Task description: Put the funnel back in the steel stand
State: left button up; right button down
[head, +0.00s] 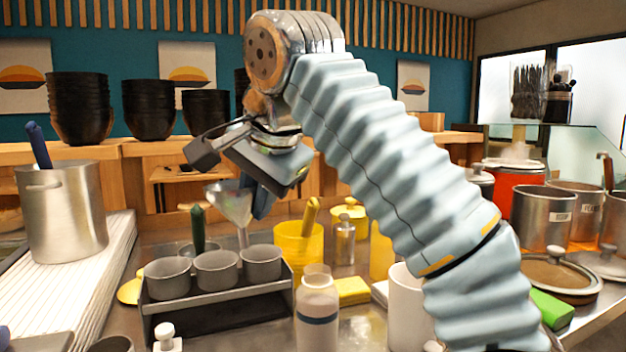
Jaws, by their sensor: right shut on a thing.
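The funnel (230,205) is a shiny metal cone with a narrow spout pointing down. It hangs in the air behind and above a row of grey cups, with a blue part (263,203) beside it that looks like its handle. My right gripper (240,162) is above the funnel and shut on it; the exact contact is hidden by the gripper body. A dark grey metal stand (225,299) on the counter carries three grey cups. I cannot tell whether this is the steel stand, or whether that is hidden behind it. My left gripper is not in view.
A yellow container (298,245) and a small metal shaker (344,240) stand right of the funnel. A dark green upright thing (198,228) rises behind the cups. A bottle (317,312) stands in front. A large steel pot (62,215) is at left.

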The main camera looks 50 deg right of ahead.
jog(key=w+a+f+n+y+b, duration=0.1)
jog(key=w+a+f+n+y, duration=0.1)
jog(key=a, duration=0.6)
jog(key=w+a+f+n+y+b, duration=0.1)
jog(key=w+a+f+n+y, duration=0.2)
jog(key=w+a+f, duration=0.3)
notch_tip(320, 180, down, 2)
jog(key=shift+w+a+f+n+t+b, duration=0.25)
jog(key=shift+a+n+t+b, duration=0.15)
jog(key=shift+a+n, duration=0.5)
jog(key=shift+s+a, duration=0.1)
jog(key=shift+f, duration=0.15)
jog(key=shift+f+b, duration=1.5)
jog(key=shift+f, duration=0.4)
jog(key=shift+f, duration=0.15)
